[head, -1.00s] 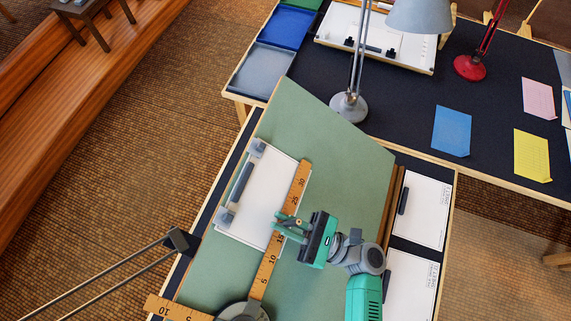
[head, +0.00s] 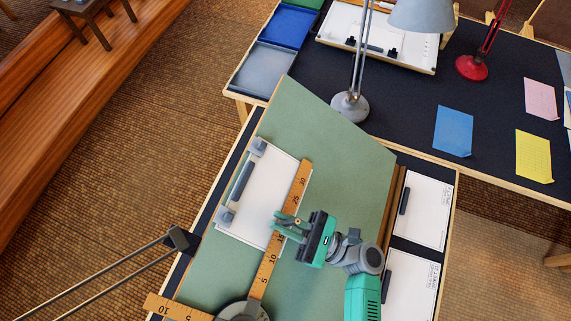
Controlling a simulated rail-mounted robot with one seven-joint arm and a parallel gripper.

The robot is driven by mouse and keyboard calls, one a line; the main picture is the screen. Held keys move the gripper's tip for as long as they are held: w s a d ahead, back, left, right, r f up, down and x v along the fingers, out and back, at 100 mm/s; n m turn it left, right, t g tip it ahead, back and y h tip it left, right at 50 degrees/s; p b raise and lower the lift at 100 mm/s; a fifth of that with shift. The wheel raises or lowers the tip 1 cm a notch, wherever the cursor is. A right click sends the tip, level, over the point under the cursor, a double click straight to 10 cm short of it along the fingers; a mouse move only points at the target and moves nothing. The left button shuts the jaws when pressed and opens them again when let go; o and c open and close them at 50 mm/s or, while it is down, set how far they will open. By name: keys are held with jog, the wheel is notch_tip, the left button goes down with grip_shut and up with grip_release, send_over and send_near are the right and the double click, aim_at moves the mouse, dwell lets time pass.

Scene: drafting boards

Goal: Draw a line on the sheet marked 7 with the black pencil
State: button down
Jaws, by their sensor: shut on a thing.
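A white sheet (head: 250,207) lies on the tilted green drafting board (head: 325,155), held at its left edge by a dark clip bar (head: 242,181). No number 7 can be read on it. A wooden ruler (head: 293,195) with a numbered scale runs along its right side. My gripper (head: 287,223) is over the ruler and the sheet's lower right edge. It is shut on a slim thing seen almost end-on, apparently the pencil; its colour is not clear. The pencil tip is hidden, so contact with the sheet cannot be told. No drawn line shows.
A second ruler arm (head: 172,307) and a grey round hub (head: 245,311) sit at the board's bottom. Printed sheets (head: 424,213) lie right of the board. A grey lamp (head: 350,106) and a red lamp (head: 471,68) stand on the dark table behind.

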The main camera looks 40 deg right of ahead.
jog(key=shift+w+d, duration=0.1)
jog(key=shift+d, duration=0.05)
dwell(0.3)
jog(key=shift+w+d, duration=0.15)
jog(key=shift+d, duration=0.15)
jog(key=shift+d, duration=0.2)
jog(key=shift+w+d, duration=0.25)
jog(key=shift+d, duration=0.05)
jog(key=shift+d, duration=0.1)
dwell(0.4)
jog(key=shift+w+d+f, duration=0.1)
jog(key=shift+w+d, duration=0.1)
jog(key=shift+d, duration=0.15)
jog(key=shift+d, duration=0.1)
jog(key=shift+w+d, duration=0.25)
jog(key=shift+d, duration=0.15)
dwell(0.5)
